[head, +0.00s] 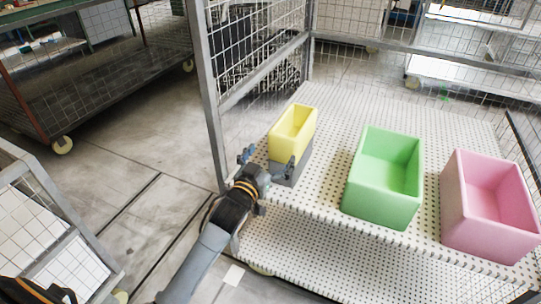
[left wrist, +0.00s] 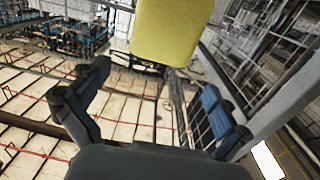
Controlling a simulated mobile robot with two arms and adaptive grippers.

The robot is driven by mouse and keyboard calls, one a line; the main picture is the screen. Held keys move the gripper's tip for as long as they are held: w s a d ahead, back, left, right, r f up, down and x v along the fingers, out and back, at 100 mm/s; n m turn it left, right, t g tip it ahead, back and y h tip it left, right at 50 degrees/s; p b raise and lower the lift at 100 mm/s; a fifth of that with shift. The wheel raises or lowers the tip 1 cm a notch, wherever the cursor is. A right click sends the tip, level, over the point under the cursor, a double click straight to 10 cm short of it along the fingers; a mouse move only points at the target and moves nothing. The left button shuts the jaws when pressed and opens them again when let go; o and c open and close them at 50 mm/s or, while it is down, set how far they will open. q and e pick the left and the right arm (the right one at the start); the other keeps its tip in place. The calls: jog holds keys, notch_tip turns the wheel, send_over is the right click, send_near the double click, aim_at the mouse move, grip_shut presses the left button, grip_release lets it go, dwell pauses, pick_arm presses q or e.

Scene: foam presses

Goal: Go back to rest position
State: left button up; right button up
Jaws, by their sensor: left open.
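My left gripper (head: 267,162) is at the front left edge of the perforated shelf, just in front of the yellow bin (head: 292,133). Its fingers are spread wide with nothing between them. The yellow bin sits upright on a grey base (head: 293,176), partly hidden behind my gripper. In the left wrist view, the open left gripper (left wrist: 155,82) shows with the yellow bin (left wrist: 172,30) beyond the fingers at the top. I cannot tell whether a finger touches the bin or base. My right gripper is not in view.
A green bin (head: 384,176) and a pink bin (head: 489,207) stand empty on the white perforated shelf (head: 340,111). A grey metal post (head: 207,100) rises close to the left of my gripper. Open floor (head: 120,135) lies to the left, with a wheeled cart (head: 100,85) behind.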

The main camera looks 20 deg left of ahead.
pick_arm(q)
jog(key=shift+s, duration=0.35)
jog(key=s+f+g, duration=0.3)
jog(key=s+f, duration=0.1)
jog(key=f, duration=0.8)
jog(key=s+f+g+p, duration=0.15)
jog(key=s+f, duration=0.35)
jog(key=f, duration=0.7)
jog(key=s+f+g, duration=0.4)
jog(key=f, duration=0.8)
jog(key=s+f+m+g, duration=0.1)
jog(key=s+f+g, duration=0.3)
jog(key=s+f, duration=1)
jog(key=s+f+g, duration=0.2)
jog(key=s+f, duration=0.1)
jog(key=s, duration=0.9)
jog(key=s+f+m+g+p, duration=0.1)
jog(key=s+f+g, duration=0.1)
jog(key=s, duration=1.1)
jog(key=shift+s+f+y, duration=0.25)
jog(key=shift+f+y, duration=0.05)
jog(key=shift+f, duration=0.6)
jog(key=shift+a+g, duration=0.1)
jog(key=shift+g, duration=0.15)
